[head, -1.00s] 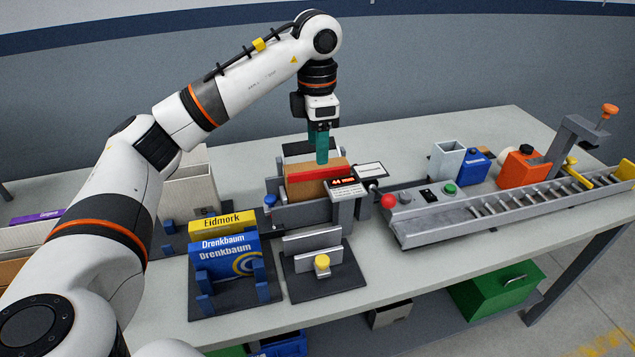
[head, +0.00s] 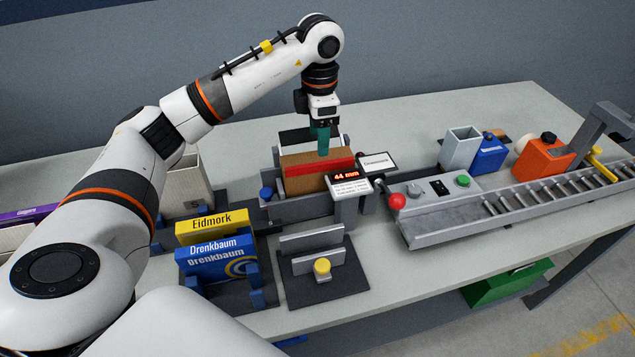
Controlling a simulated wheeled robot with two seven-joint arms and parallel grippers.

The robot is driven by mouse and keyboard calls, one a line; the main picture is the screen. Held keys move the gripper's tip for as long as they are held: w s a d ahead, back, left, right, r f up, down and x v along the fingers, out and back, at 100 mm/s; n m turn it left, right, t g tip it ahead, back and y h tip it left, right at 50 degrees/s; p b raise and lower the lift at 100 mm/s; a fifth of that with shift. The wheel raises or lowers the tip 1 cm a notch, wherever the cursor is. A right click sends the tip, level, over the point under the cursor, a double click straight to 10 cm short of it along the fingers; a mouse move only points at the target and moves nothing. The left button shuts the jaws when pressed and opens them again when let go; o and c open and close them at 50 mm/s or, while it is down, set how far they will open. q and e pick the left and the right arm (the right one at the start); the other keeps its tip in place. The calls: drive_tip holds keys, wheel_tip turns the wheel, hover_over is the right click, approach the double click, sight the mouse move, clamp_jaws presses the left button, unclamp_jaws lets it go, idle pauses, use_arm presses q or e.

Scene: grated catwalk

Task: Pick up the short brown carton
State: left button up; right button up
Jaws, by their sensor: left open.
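A brown carton (head: 303,184) with a red band along its upper front edge sits in a grey measuring fixture (head: 290,211) whose display reads 44 mm. My left gripper (head: 321,145) points straight down over the carton, with its teal fingers at the carton's top. The jaws are open, but one finger largely hides the other. I cannot tell whether the fingers touch the carton. My right gripper is not in view.
Yellow and blue boxes (head: 212,225) stand in a rack at front left. A small stand with a yellow knob (head: 322,267) is in front of the fixture.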

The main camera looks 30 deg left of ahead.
use_arm(q)
drive_tip(key=p, duration=0.2)
approach(318, 183)
drive_tip(key=shift+w+a+f, duration=0.3)
drive_tip(key=shift+w+f, duration=0.3)
drive_tip(key=shift+w+a+f, duration=0.3)
drive_tip(key=shift+w+f, duration=0.3)
drive_tip(key=shift+f, duration=0.35)
drive_tip(key=c, duration=1)
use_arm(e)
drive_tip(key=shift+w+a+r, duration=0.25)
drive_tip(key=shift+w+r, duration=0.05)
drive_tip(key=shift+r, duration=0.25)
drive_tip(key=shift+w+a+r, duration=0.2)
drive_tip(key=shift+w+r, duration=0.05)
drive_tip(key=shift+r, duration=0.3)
